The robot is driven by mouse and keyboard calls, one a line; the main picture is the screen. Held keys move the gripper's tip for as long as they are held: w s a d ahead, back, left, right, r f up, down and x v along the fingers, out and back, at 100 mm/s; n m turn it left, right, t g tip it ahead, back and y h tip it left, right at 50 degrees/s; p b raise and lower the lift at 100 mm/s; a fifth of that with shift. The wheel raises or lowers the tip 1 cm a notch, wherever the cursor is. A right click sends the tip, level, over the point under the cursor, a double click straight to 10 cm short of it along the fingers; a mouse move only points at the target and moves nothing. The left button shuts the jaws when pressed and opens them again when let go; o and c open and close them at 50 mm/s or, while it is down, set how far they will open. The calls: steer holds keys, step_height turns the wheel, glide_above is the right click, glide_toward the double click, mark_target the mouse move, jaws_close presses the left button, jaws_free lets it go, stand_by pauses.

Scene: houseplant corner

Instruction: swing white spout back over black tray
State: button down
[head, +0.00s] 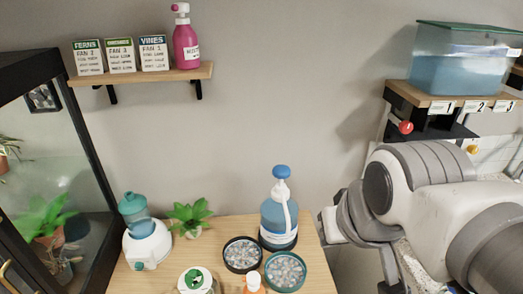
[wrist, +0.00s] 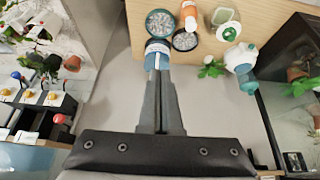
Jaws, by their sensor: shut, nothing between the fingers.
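The white spout (head: 288,210) sits on a blue pump bottle (head: 270,220) with a blue knob. In the head view it points toward the front and slightly right, on the side of the teal tray (head: 285,287). The black tray (head: 226,262), filled with pebbles, stands to the front left of the bottle. In the wrist view the bottle (wrist: 153,47) is just past my fingertips, and the black tray (wrist: 185,48) is beside it. My gripper (wrist: 158,75) is shut and empty. I cannot tell whether it touches the bottle or spout.
A white humidifier (head: 147,245), a small plant (head: 190,214), a green-topped jar (head: 195,280) and an orange bottle (head: 253,284) share the wooden table. A glass cabinet (head: 80,150) stands left. A shelf with a water tank (head: 455,65) is at upper right.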

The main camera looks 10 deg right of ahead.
steer(key=c, duration=1.5)
jaws_free()
steer(key=shift+c, duration=0.2)
steer(key=shift+o, duration=1.1)
steer(key=shift+w+r, duration=0.1)
steer(key=shift+o, duration=1.3)
steer(key=shift+w+r, duration=0.2)
steer(key=shift+w, duration=0.15)
steer(key=shift+o, duration=1.1)
steer(key=w+r+g, duration=0.1)
steer(key=w+r, duration=0.1)
steer(key=w, duration=0.6)
steer(key=shift+d+r+g, duration=0.15)
steer(key=shift+r+g, duration=0.15)
steer(key=shift+r, duration=0.05)
steer(key=g+y+b, duration=0.2)
steer(key=g, duration=0.2)
glide_above(286, 207)
steer(key=d, duration=0.4)
step_height(286, 207, down, 10)
steer(key=a+f, duration=0.1)
steer(key=f, duration=0.4)
steer(key=a+f+p, duration=0.1)
steer(key=f, duration=0.5)
steer(key=a+f, duration=0.1)
steer(key=f, duration=0.5)
steer(key=shift+a+f, duration=0.1)
steer(key=shift+a, duration=0.2)
